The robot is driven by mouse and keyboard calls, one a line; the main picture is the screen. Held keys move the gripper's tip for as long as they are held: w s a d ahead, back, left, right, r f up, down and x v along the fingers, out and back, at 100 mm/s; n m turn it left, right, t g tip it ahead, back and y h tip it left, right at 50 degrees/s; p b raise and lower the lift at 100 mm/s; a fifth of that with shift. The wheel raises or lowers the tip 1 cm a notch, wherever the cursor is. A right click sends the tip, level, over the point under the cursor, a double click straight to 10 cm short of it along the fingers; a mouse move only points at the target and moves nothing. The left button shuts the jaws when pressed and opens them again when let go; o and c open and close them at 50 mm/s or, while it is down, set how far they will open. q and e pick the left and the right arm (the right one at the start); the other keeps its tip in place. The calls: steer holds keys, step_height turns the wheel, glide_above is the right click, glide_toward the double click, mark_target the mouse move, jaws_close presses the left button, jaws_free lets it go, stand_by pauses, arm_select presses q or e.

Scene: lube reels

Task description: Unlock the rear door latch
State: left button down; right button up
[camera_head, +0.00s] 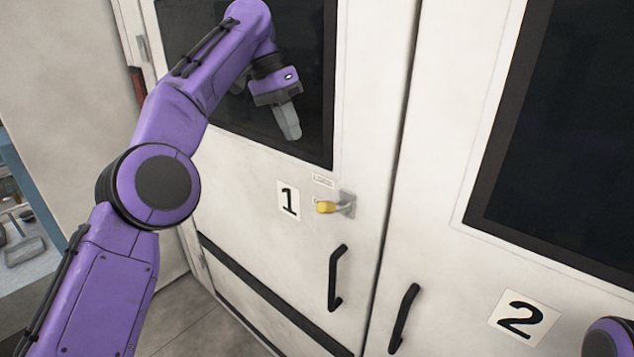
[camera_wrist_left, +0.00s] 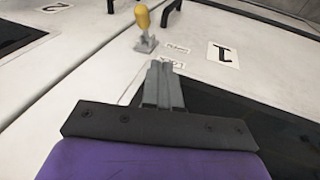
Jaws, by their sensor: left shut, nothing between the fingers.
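The door latch has a yellow knob (camera_head: 326,207) on a grey metal base (camera_head: 347,204), mounted on white door 1 (camera_head: 370,130) near its right edge. In the left wrist view the yellow knob (camera_wrist_left: 142,17) stands beyond my fingertips, on the door surface. My left gripper (camera_head: 291,134) is shut and empty, above and left of the latch, in front of the dark window. It is apart from the latch. In the left wrist view its closed fingers (camera_wrist_left: 163,66) point toward the latch. My right gripper is not in view.
Black handles (camera_head: 336,278) (camera_head: 404,318) flank the gap between door 1 and door 2 (camera_head: 449,240), below the latch. Dark windows (camera_head: 300,60) (camera_head: 560,130) are set in both doors. Shelving with a grey scoop-like item (camera_head: 24,250) is at far left. The space around the latch is clear.

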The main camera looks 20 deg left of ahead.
arm_select(q)
glide_toward(333, 207)
steer(key=w+a+f, duration=0.2)
steer(key=w+a, duration=0.2)
steer(key=s+d+f, duration=0.2)
steer(key=d+f, duration=0.1)
steer(key=shift+s+d+f, duration=0.1)
steer(key=shift+s+d, duration=0.05)
steer(key=shift+d, duration=0.1)
steer(key=shift+w+f, duration=0.15)
steer(key=shift+w, duration=0.05)
